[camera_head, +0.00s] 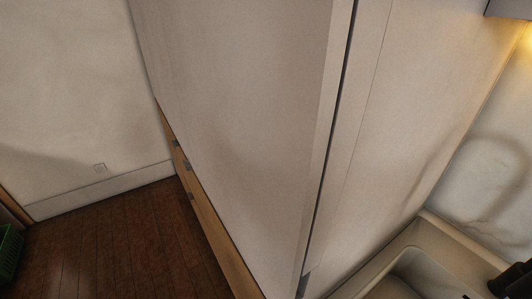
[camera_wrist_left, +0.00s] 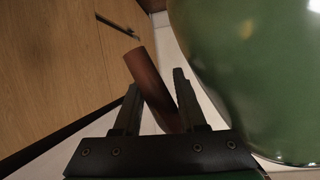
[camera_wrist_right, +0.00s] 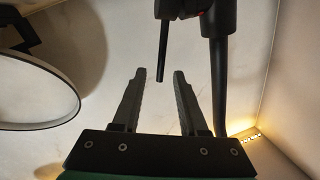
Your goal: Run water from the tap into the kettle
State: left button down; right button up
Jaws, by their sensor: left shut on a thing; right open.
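In the left wrist view my left gripper (camera_wrist_left: 156,84) is shut on a brown, rounded handle (camera_wrist_left: 143,72), which sits between its fingers. The large glossy green body of the kettle (camera_wrist_left: 250,70) fills the right of that view; its opening is hidden. In the right wrist view my right gripper (camera_wrist_right: 160,76) is open. The black tap (camera_wrist_right: 218,65) stands just beyond it, and a thin black lever (camera_wrist_right: 163,50) hangs down with its tip near the gap between the fingers. I cannot tell whether they touch. No water shows. The head view shows neither kettle nor grippers clearly.
In the head view a tall pale panel (camera_head: 235,120) fills the middle. The beige sink (camera_head: 435,265) is at lower right, with a black part (camera_head: 518,281) at the edge. A green basket (camera_head: 10,252) stands at far left. A round, pale, dark-rimmed object (camera_wrist_right: 35,90) shows in the right wrist view.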

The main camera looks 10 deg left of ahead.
jog(key=b+x, duration=0.7)
dwell(0.3)
jog(key=shift+w, duration=0.1)
grip_shut()
jog(key=shift+d+f, duration=0.1)
dwell(1.1)
